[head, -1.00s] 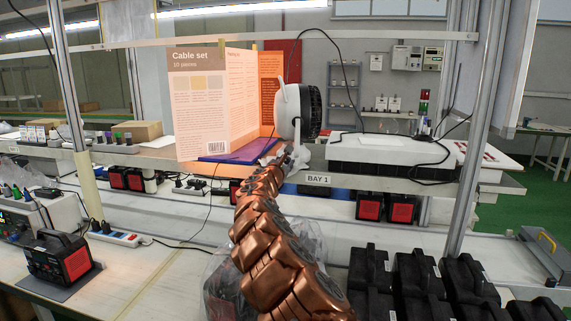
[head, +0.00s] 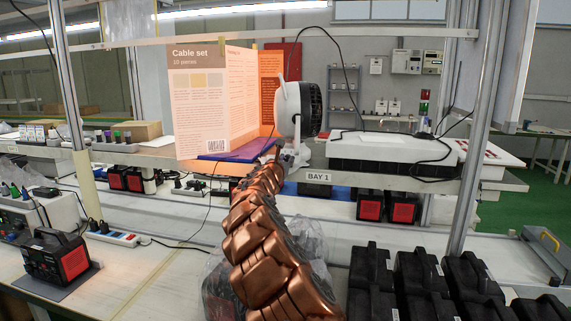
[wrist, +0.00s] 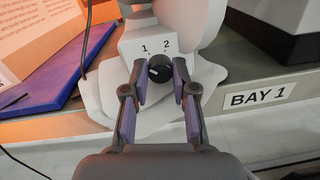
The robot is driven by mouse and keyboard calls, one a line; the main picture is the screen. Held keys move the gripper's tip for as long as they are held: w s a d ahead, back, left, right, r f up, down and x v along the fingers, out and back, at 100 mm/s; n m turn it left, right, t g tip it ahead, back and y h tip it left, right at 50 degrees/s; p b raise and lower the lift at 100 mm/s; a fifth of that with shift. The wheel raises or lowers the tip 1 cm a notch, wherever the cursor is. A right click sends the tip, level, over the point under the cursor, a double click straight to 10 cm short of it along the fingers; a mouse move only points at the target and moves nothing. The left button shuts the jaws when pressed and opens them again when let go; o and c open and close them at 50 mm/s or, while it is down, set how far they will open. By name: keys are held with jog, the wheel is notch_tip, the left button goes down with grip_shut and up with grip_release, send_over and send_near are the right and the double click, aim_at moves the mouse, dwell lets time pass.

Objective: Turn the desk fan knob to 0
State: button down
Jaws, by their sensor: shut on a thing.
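The white desk fan (head: 289,105) with a dark grille stands on the bench shelf, above and left of the BAY 1 label. In the wrist view its white base (wrist: 95,92) fills the upper middle. The small black knob (wrist: 159,67) sits on the base's front panel, with the printed numbers 1 and 2 above it. A light mark on the knob lies to its left side. No 0 is visible. My gripper (wrist: 160,78) is shut on the knob, one purple-padded finger on each side. In the head view my arm hides the knob.
A Cable set board (head: 200,110) and a purple-blue folder (head: 238,152) are left of the fan. A white case (head: 390,148) is to its right. Black cases (head: 420,275) and red-fronted devices stand below. A dark cable hangs close by the base.

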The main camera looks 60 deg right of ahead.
jog(key=n, duration=0.4)
jog(key=shift+r+p, duration=0.1)
jog(key=shift+p, duration=0.2)
jog(key=shift+n+t+p, duration=0.3)
jog(key=shift+n+p, duration=0.4)
jog(key=shift+n, duration=1.6)
jog(key=c, duration=1.2)
grip_release()
